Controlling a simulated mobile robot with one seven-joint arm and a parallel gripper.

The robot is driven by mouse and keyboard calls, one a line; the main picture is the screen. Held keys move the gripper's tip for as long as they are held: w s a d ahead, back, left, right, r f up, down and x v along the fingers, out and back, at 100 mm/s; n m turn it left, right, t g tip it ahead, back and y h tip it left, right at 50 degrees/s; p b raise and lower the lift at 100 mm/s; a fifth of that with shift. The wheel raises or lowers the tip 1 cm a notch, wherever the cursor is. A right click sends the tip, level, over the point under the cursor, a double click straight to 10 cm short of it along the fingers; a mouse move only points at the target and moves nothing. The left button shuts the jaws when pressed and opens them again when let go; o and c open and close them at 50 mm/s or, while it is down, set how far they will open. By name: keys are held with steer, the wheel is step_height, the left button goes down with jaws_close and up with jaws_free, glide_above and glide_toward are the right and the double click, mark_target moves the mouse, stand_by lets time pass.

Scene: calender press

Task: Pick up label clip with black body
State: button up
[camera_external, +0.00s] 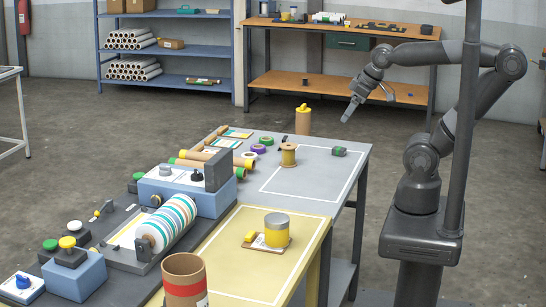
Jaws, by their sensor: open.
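My gripper (368,109) hangs in the air above the far right part of the grey table, with its fingers apart and nothing between them. A small dark block with a green part (339,151) lies on the table near the right edge, below my gripper and apart from it. A thin black piece (284,141) stands or lies near the table's back edge, left of my gripper. Both are too small for me to tell which one is the label clip with black body.
A wooden spool (288,155), a purple roll (259,149) and a green roll (266,141) sit on the grey table (310,185). The press with a striped roll (172,222) fills the left. A tin (277,230) stands on the yellow area. The white-outlined area is mostly clear.

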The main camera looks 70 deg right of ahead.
steer(key=shift+c, duration=1.2)
